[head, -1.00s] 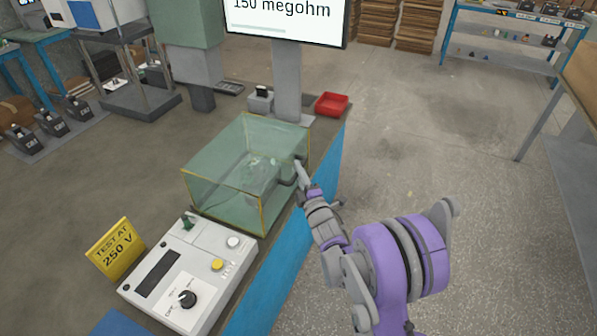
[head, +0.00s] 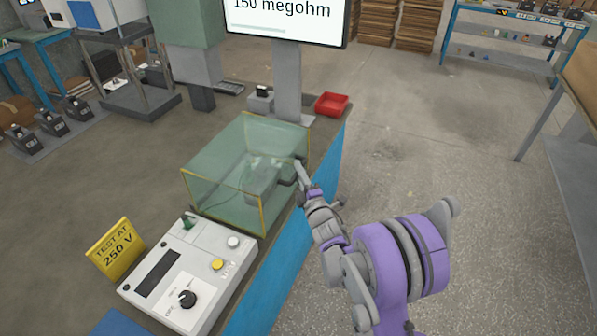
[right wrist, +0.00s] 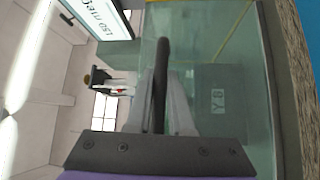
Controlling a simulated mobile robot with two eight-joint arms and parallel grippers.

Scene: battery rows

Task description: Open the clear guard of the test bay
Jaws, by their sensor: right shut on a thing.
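The clear guard (head: 222,185) is a greenish see-through box with yellow edges. It stands closed over the test bay on the bench, with a grey object and thin leads dimly visible inside. My right gripper (head: 296,175) is at the guard's right side, shut on the dark handle (head: 288,182) there. In the right wrist view the dark handle bar (right wrist: 161,80) runs between the fingers (right wrist: 158,108), with the clear panel (right wrist: 225,60) close behind it. The fingers cover part of the handle. My left gripper is not in view.
A white tester (head: 190,270) with a knob and buttons stands in front of the guard, beside a yellow "TEST AT 250 V" sign (head: 115,248). A red tray (head: 332,104) and a monitor (head: 285,18) reading 150 megohm are behind. The floor to the right is open.

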